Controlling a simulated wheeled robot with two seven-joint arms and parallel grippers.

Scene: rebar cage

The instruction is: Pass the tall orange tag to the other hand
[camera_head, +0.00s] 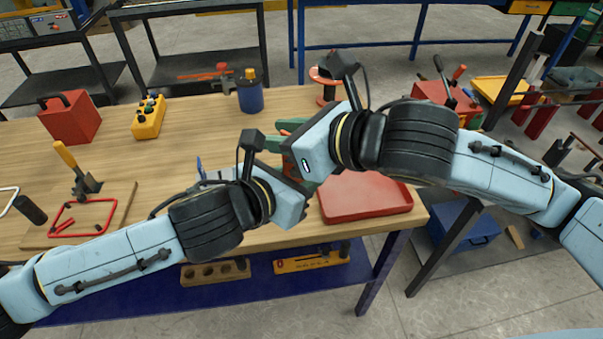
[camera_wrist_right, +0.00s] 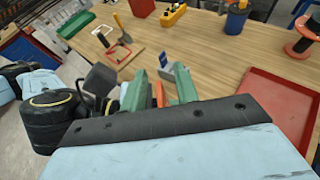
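My right gripper (camera_wrist_right: 162,88) has its two green fingers spread apart in the right wrist view. A narrow orange piece, seemingly the tall orange tag (camera_wrist_right: 159,94), shows between them with a gap on each side. Most of it is hidden by the gripper's dark front edge. In the head view the right gripper (camera_head: 281,140) is over the table, close against my left gripper, whose fingers are mostly hidden there. The left gripper's body (camera_wrist_right: 101,80) also shows left of the right fingers. I cannot see whether its fingers close on the tag.
A red tray (camera_head: 365,197) lies at the table's front right. A scraper with a blue handle (camera_wrist_right: 164,62) is beyond the fingers. A blue cup (camera_head: 251,95), a yellow control box (camera_head: 148,117), a red block (camera_head: 70,120) and a red spool (camera_head: 326,88) stand farther back.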

